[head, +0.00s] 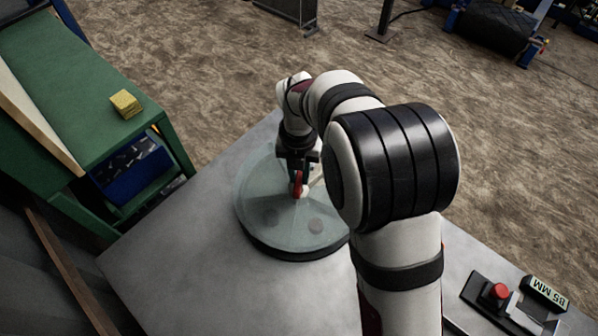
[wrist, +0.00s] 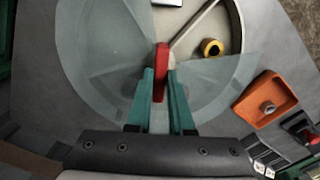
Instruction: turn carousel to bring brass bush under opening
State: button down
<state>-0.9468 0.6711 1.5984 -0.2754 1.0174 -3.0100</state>
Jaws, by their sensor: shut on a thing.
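The carousel is a round disc under a translucent grey-green cover (head: 285,225), which also shows in the wrist view (wrist: 95,55). The cover has a wedge-shaped opening at the top of the wrist view. My gripper (wrist: 162,75) is shut on a red handle (wrist: 162,58) near the carousel's middle. In the head view my gripper (head: 299,180) stands over the disc, and my arm hides its right side.
An orange tray (wrist: 247,105) holding a small grey part lies right of the carousel in the wrist view. A red button (head: 500,291) and an "85 MM" block (head: 545,292) are at the table's lower right. A green bench (head: 75,85) with a yellow block (head: 126,103) stands left.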

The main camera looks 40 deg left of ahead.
jog(key=c, duration=0.8)
grip_release()
